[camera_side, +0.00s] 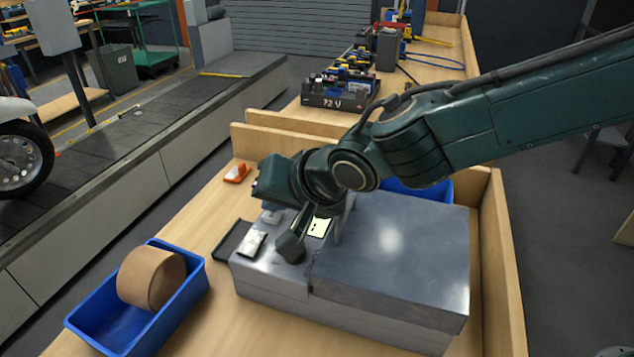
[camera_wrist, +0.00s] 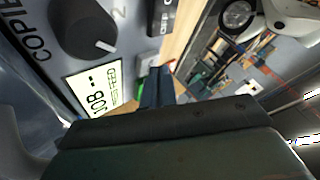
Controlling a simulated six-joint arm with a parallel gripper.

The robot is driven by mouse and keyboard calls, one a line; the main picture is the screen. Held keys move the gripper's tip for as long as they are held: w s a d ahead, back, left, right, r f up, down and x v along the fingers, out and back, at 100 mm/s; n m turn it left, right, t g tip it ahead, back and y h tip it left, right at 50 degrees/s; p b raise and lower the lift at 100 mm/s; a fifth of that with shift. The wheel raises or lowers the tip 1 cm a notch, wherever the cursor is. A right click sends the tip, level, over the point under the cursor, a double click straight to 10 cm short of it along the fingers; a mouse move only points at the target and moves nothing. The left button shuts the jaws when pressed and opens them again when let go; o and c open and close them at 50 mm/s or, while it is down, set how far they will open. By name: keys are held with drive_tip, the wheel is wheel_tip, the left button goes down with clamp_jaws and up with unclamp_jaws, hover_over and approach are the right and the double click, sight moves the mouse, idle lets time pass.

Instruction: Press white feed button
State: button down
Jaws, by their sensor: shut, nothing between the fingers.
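A grey machine (camera_side: 390,240) with a sloped control panel stands on the bench. A whitish button (camera_wrist: 147,60) shows on the panel in the wrist view, just above my fingertips; a pale block (camera_side: 270,217), seemingly the same button, shows in the side view left of my gripper. My gripper (camera_side: 300,222) points down over the panel, shut and empty; its fingers (camera_wrist: 155,86) also show in the wrist view. I cannot tell whether the fingertips touch anything. A lit display (camera_wrist: 94,86) and dark knob (camera_wrist: 84,27) are beside them. A green part (camera_wrist: 140,92) is partly hidden behind the fingers.
A black plate (camera_wrist: 162,16) lies beyond the knob. A blue bin (camera_side: 105,310) with a brown roll (camera_side: 152,278) stands front left. An orange item (camera_side: 237,172) lies on the bench. The slat conveyor (camera_side: 130,145) runs at left. A low wooden wall (camera_side: 500,250) edges the right.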

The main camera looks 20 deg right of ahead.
sight(279, 217)
drive_tip(key=shift+s+f, duration=0.1)
drive_tip(key=shift+f, duration=0.55)
idle(0.3)
drive_tip(key=shift+r, duration=0.15)
drive_tip(key=shift+d+r, duration=0.1)
drive_tip(key=shift+r, duration=0.95)
drive_tip(key=shift+r, duration=2.5)
